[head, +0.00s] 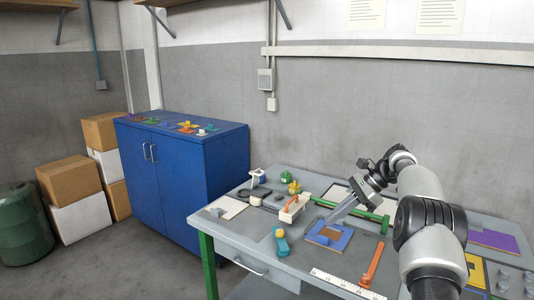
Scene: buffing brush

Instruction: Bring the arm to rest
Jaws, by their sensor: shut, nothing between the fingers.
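My arm (425,190) reaches up from the lower right of the head view and bends down over the grey workbench (240,238). My gripper (334,217) points down and left, its fingers shut with nothing held. Its tips appear just above or behind a blue frame with a brown middle (318,238) on the bench. Whether they touch anything cannot be told from this view.
An orange bar (372,264), a white ruler (345,284), a teal and yellow tool (281,242), an orange-handled white holder (291,210) and a green bar (372,216) crowd the bench. A blue cabinet (185,180) with small items stands left, boxes (70,180) beyond.

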